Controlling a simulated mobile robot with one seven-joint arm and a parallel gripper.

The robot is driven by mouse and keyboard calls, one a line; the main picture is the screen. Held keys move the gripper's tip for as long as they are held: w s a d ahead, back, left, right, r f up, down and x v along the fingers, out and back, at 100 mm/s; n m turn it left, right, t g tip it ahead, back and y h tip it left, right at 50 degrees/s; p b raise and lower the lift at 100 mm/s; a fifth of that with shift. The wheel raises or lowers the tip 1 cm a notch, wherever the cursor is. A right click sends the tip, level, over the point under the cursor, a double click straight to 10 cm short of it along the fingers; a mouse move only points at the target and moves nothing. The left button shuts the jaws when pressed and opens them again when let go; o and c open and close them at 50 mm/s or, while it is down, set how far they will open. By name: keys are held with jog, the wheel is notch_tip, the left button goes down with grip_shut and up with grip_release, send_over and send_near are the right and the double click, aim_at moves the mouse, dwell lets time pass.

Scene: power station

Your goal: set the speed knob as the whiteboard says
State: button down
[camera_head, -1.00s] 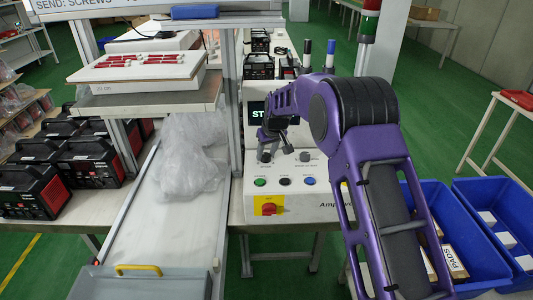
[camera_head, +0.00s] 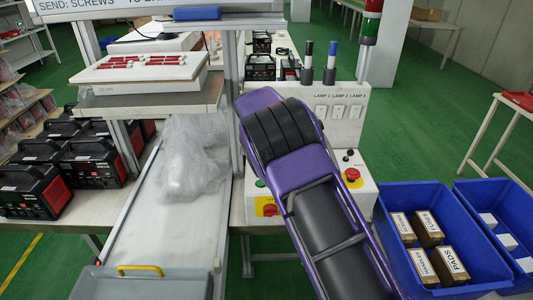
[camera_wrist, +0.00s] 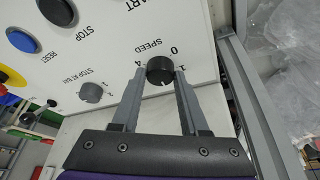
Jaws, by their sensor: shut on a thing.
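The black speed knob (camera_wrist: 160,70) is on the white control panel (camera_wrist: 110,60) in the wrist view, under the rotated word SPEED. The marks 0, 1 and 4 show around it; its pointer is not clear. My gripper (camera_wrist: 160,78) has its two grey fingers on either side of the knob and is shut on it. In the head view my purple arm covers the gripper and the knob. Only the bottom edge of a whiteboard (camera_head: 110,6) shows, reading "SEND: SCREWS" and a cut-off "TO B"; no speed setting is readable.
A second knob, STOP AT BAR (camera_wrist: 91,93), sits close by. Blue (camera_wrist: 22,40) and black (camera_wrist: 57,11) buttons are farther left. A grey frame post (camera_wrist: 250,90) stands close on the right. Blue bins (camera_head: 440,200) with boxes stand right of my arm in the head view.

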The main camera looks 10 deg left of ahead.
jog(key=m+h, duration=0.1)
jog(key=m, duration=0.1)
jog(key=m+g+p, duration=0.1)
jog(key=m, duration=0.2)
jog(key=shift+a+f+h, duration=0.1)
jog(key=shift+a+h, duration=0.05)
jog(key=shift+h, duration=0.25)
jog(key=shift+m, duration=0.3)
jog(key=shift+c, duration=2.1)
grip_release()
jog(key=v, duration=0.7)
jog(key=shift+r, duration=0.25)
